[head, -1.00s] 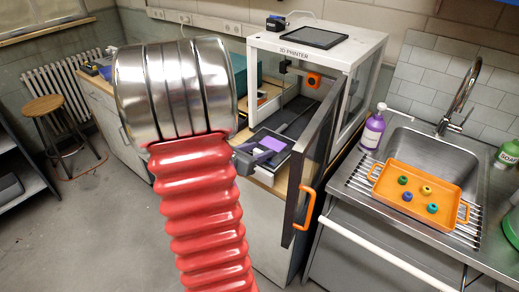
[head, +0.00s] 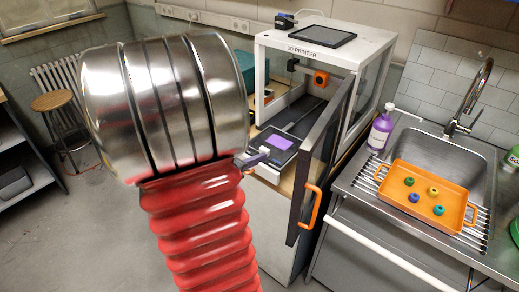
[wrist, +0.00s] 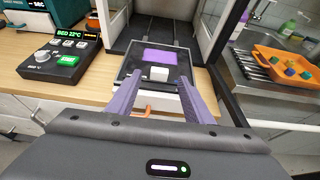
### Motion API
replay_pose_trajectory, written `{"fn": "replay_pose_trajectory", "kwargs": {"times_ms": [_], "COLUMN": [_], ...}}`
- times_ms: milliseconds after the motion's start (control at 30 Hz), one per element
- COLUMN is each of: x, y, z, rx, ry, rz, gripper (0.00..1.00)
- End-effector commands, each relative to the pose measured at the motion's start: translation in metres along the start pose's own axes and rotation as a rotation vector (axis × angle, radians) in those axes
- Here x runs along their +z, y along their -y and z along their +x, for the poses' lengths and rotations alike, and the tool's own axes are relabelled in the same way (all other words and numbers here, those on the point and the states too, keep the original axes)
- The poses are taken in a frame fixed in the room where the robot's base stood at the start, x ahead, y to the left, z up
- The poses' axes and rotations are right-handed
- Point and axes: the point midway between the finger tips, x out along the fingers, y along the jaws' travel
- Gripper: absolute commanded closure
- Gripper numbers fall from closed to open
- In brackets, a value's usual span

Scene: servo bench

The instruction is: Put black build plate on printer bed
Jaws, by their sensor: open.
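The black build plate (head: 288,134) is a flat dark square with a purple patch, at the open front of the white 3D printer (head: 310,47). In the wrist view the plate (wrist: 133,72) lies ahead of my gripper, with a pale block (wrist: 158,74) at its near edge. My gripper (head: 251,157) is at the plate's near left side in the head view. In the wrist view its two purple fingers (wrist: 159,82) are apart on either side of the pale block. I cannot tell if they touch it. The printer bed is not clearly distinguishable under the plate.
The printer door (head: 322,165) with an orange handle stands open on the right. A control box (wrist: 62,64) sits on the wooden bench at left. An orange tray (head: 405,183) with several coloured pieces and a purple bottle (head: 380,132) are by the sink.

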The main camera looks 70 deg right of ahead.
Motion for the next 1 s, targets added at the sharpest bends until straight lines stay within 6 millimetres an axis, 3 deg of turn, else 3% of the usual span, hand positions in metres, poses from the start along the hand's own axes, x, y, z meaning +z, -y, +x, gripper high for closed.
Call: {"fn": "replay_pose_trajectory", "kwargs": {"times_ms": [200, 400, 1000], "x": [0.0, 0.0, 0.0], "y": [-0.001, 0.0, 0.0], "z": [-0.028, -0.041, -0.043], "rx": [0.004, 0.001, 0.0], "ry": [0.001, 0.001, 0.0], "rz": [-0.001, 0.0, 0.0], "gripper": [0.53, 0.53, 0.53]}}
